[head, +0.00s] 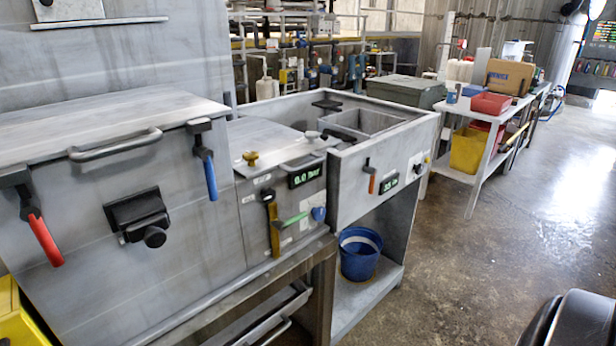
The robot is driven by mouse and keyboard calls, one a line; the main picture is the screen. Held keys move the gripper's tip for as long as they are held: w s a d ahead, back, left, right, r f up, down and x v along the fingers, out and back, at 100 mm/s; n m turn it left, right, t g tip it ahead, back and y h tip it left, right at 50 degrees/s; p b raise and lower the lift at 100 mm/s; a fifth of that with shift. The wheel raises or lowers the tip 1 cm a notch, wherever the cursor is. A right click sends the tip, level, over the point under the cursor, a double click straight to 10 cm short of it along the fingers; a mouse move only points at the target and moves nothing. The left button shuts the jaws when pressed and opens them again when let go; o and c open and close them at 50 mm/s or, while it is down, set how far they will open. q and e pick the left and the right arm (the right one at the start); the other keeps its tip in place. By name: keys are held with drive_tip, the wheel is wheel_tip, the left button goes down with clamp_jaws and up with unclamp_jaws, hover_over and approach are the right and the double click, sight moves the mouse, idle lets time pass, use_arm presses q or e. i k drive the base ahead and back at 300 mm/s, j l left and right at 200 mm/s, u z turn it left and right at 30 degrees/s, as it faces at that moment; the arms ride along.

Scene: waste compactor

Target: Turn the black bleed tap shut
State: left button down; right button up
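Neither of my grippers is in view.
The large grey compactor (100,240) at left has red (46,241) and blue (210,177) latch handles. A sink unit (350,185) stands to the right, with a blue bucket (359,260) on its lower shelf.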

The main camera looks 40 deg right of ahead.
sight(268, 195)
drive_tip(key=k+j+z, duration=0.2)
drive_tip(key=k, duration=0.25)
drive_tip(key=k+j+z, duration=0.15)
drive_tip(key=k, duration=0.35)
